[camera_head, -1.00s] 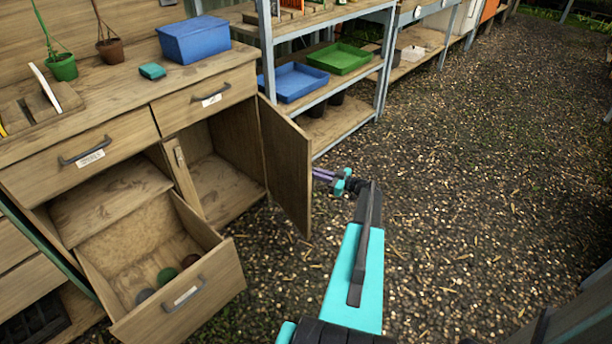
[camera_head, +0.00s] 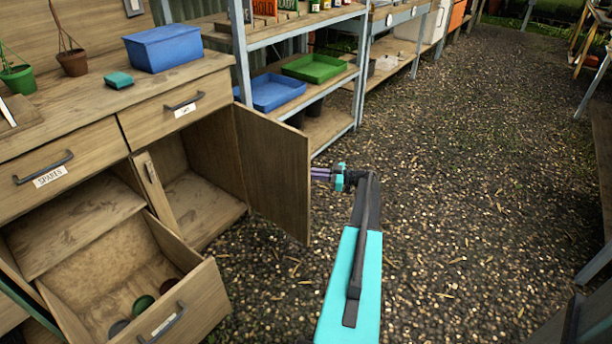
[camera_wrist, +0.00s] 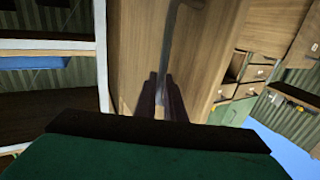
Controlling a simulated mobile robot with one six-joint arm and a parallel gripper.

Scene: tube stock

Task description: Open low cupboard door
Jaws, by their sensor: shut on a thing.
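The low cupboard door (camera_head: 275,170) stands open, swung out toward the right from the wooden bench. In the wrist view my two dark fingers (camera_wrist: 161,100) close around the grey bar handle on the door's face (camera_wrist: 166,55). In the head view the handle is hidden behind the door.
A lower drawer (camera_head: 185,309) is pulled out left of the cupboard, with several round pots inside. Shelving with a blue tray (camera_head: 272,92) and a green tray (camera_head: 314,68) stands behind the door. Open gravel (camera_head: 450,200) lies to the right.

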